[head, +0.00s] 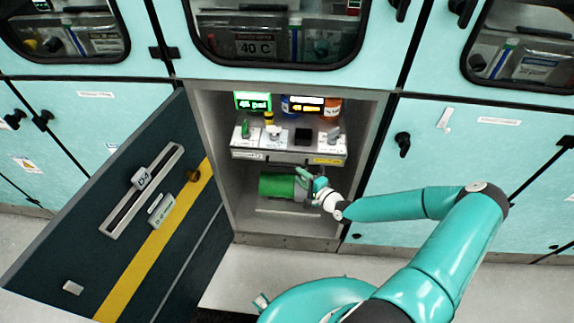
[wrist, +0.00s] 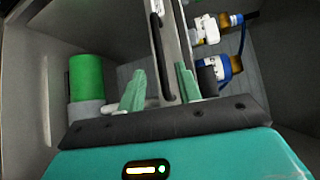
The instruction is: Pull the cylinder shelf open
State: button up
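A green cylinder (head: 279,186) lies on its side in the lower part of the open cabinet, under a grey shelf (head: 290,157) with small parts on its front. In the wrist view the green cylinder (wrist: 86,78) is left of my fingers, with a grey end. My gripper (head: 304,178) is inside the cabinet, below the shelf at the cylinder's right end. In the wrist view my gripper (wrist: 160,72) has its fingers apart, one on each side of a grey slotted panel (wrist: 176,45). A gap shows by the left finger; contact on the right is unclear.
The dark cabinet door (head: 120,220) with a yellow stripe stands swung open to the left. Lit displays (head: 253,101) and bottles are above the shelf; bottles (wrist: 222,66) show right in the wrist view. The cabinet walls are close on both sides.

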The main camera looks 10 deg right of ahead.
aim_at(287, 165)
jog(key=x, duration=0.8)
jog(key=shift+w+a, duration=0.1)
jog(key=shift+c, duration=0.4)
grip_shut()
